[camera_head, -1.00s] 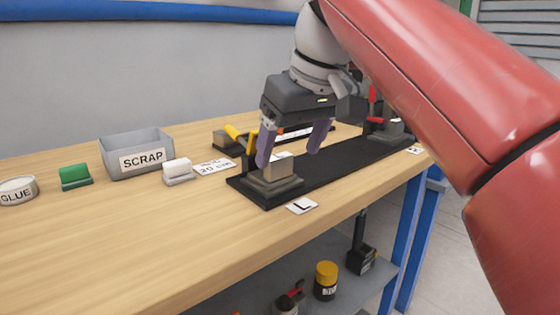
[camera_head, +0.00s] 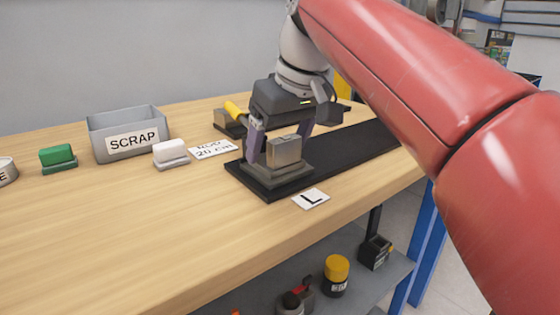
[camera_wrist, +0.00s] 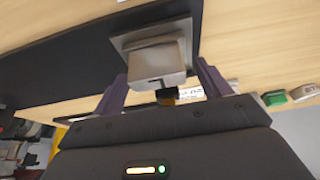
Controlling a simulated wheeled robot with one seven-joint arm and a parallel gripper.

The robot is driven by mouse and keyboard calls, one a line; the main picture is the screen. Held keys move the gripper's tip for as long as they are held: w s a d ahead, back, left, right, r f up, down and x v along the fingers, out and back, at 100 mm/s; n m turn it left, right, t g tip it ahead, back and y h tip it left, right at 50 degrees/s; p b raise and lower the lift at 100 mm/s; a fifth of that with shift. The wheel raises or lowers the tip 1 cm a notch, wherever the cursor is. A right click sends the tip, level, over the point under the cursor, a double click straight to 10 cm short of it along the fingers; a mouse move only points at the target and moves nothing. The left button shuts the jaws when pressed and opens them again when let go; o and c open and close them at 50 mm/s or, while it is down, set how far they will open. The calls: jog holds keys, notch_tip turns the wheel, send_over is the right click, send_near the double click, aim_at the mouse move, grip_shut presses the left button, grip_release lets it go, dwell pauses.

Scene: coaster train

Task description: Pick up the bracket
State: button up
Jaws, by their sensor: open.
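A grey-beige block-shaped piece (camera_head: 286,152), which looks like the bracket, stands on a stepped grey base (camera_head: 290,177) at the near end of a long black fixture (camera_head: 345,142). In the wrist view the block (camera_wrist: 157,62) lies between and just beyond the two fingers (camera_wrist: 162,72), with nothing held. Whether a finger touches it I cannot tell. The far end of the fixture is hidden by my arm.
A yellow-handled clamp (camera_head: 235,109) stands close behind my gripper. A white block (camera_head: 170,153), a SCRAP bin (camera_head: 128,123) and a green block (camera_head: 58,157) stand left. An L card (camera_head: 311,198) lies in front. The front left tabletop is clear.

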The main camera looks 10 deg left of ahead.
jog(key=c, duration=1.3)
jog(key=shift+c, duration=0.5)
jog(key=shift+r, duration=0.15)
